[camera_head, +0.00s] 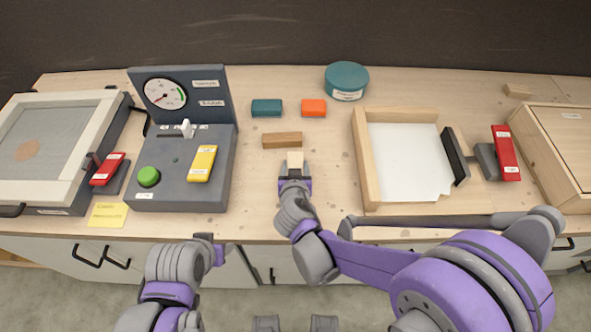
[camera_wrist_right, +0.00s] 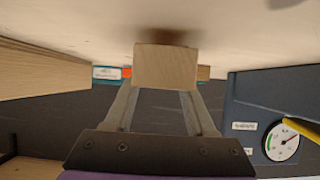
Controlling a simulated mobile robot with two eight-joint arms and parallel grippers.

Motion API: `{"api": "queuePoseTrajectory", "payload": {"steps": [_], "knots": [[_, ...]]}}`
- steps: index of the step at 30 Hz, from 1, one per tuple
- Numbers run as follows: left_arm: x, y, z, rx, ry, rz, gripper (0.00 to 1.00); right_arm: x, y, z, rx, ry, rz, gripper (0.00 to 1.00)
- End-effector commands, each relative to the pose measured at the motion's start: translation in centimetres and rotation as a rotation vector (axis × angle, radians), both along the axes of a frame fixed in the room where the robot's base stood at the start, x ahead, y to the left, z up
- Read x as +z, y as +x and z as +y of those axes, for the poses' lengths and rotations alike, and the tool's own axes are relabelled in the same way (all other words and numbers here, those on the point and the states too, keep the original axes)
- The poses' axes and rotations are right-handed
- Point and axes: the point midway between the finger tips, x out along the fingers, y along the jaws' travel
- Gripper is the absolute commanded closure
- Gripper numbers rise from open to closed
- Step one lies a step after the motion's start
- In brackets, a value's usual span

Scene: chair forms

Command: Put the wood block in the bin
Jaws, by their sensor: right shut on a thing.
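A pale wood block (camera_head: 295,160) is between the fingers of my right gripper (camera_head: 294,177), which is shut on it. In the right wrist view the block (camera_wrist_right: 165,66) shows end-on between both fingers (camera_wrist_right: 162,108), close to the tabletop with a shadow by it. I cannot tell if it touches the table. A darker brown wooden bar (camera_head: 282,140) lies just behind it. A wooden-walled open tray with a white bottom (camera_head: 361,165), the likeliest bin, stands to the right of the gripper. My left gripper (camera_head: 213,248) is low, in front of the counter; its fingers are unclear.
Teal (camera_head: 266,107) and orange (camera_head: 313,107) blocks and a round teal tin (camera_head: 346,80) stand behind. A grey control box (camera_head: 175,175) with a gauge is left. A red-handled clamp (camera_head: 505,155) adjoins the tray's right side. Bare counter lies between gripper and tray.

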Motion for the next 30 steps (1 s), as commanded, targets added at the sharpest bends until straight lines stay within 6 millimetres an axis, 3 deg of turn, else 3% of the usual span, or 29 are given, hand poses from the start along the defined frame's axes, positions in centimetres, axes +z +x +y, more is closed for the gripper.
{"api": "queuePoseTrajectory", "payload": {"steps": [3, 14, 15, 19, 30], "knots": [[-0.28, -0.05, 0.00, 0.000, 0.000, 0.001, 0.50, -1.04, -0.01, -0.01, 0.000, 0.000, 0.000, 1.00], [-0.60, -0.11, 0.00, 0.000, 0.000, 0.002, 0.50, -1.40, -0.03, -0.01, 0.000, 0.000, 0.000, 1.00], [-0.60, -0.11, 0.00, 0.000, 0.000, 0.002, 0.50, -1.40, -0.02, -0.01, 0.000, 0.000, 0.000, 0.41], [-0.51, -0.10, 0.00, 0.000, 0.000, 0.002, 0.50, -1.31, -0.02, -0.01, 0.000, 0.000, 0.000, 0.17], [-0.17, -0.03, 0.00, 0.000, 0.000, 0.001, 0.50, -0.93, 0.01, 0.00, 0.000, 0.000, 0.000, 0.14]]}}
